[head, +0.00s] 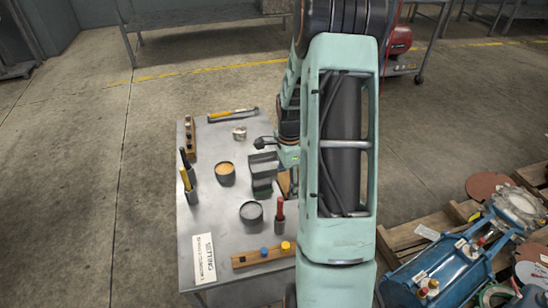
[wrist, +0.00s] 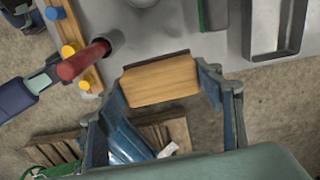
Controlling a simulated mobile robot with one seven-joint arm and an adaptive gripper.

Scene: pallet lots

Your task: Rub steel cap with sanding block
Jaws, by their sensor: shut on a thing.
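My gripper (wrist: 163,88) is shut on a wooden sanding block (wrist: 160,82) in the wrist view. The block has a pale wood face and a dark strip along its far edge. It is held by its two short ends, near the edge of the grey metal table (wrist: 190,38). In the head view my arm hides the gripper and most of the block. I cannot single out the steel cap for sure. A bare metal round part (head: 519,206) sits at the end of the blue machine (head: 440,262) on the pallet.
On the table (head: 226,230) stand a grey-topped tin (head: 251,212), an orange-filled tin (head: 225,172), a red-handled tool (head: 280,210) and a wooden strip with knobs (head: 264,254). A wooden pallet (head: 398,236) is at right. Floor left of the table is clear.

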